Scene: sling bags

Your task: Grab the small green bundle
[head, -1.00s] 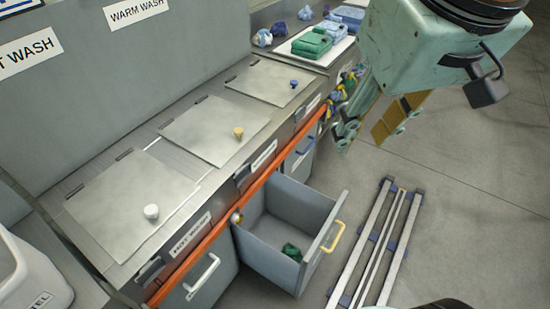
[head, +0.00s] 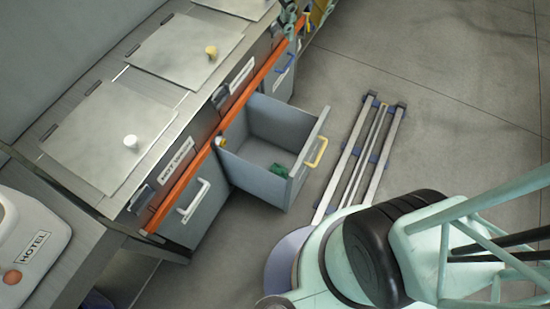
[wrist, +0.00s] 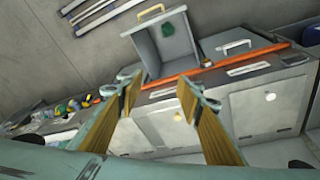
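The small green bundle (head: 278,170) lies on the floor of an open grey drawer (head: 252,182), near its yellow-handled front. In the wrist view the green bundle (wrist: 174,29) shows inside the drawer at the top, beyond my fingers. My gripper (wrist: 160,93) is open, its two tan fingers spread wide with nothing between them. It is well apart from the bundle and the drawer. In the head view, parts of what look like its fingers show at the top edge; the rest is out of frame.
Metal lids with a white knob (head: 131,142) and a yellow knob (head: 211,52) cover the counter. An orange rail (head: 180,190) runs along its front. A shut drawer with a white handle (head: 195,202) adjoins. Floor rails (head: 357,160) lie right of the open drawer.

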